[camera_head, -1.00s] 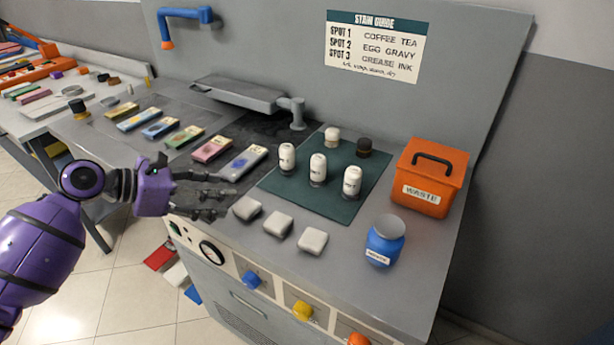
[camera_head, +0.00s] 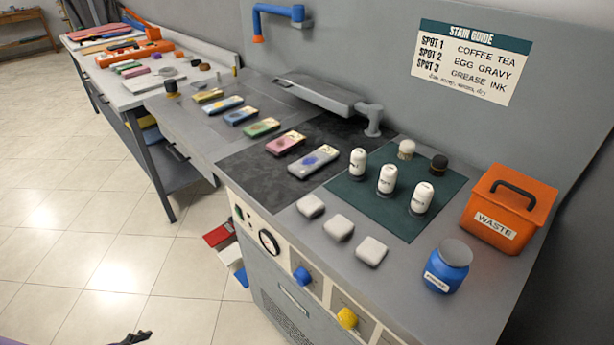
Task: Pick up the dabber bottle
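Three white bottles with dark lower ends stand on the dark green mat (camera_head: 350,190): a left one (camera_head: 357,162), a middle one (camera_head: 387,179) and a right one (camera_head: 421,197). They have small dark lettering, too small to read. I cannot tell which item is the dabber bottle. Only dark tips of my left gripper (camera_head: 132,338) show at the bottom left edge, far from the mat and over the floor; whether they are open is unclear. My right gripper is out of view.
Behind the bottles stand a pale-topped brush (camera_head: 406,149) and a black-topped one (camera_head: 439,164). An orange waste bin (camera_head: 508,211) and blue jar (camera_head: 447,268) stand right. Three white pads (camera_head: 339,229) lie in front. Several coloured packets (camera_head: 285,143) lie left. A metal arm (camera_head: 320,97) overhangs the back.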

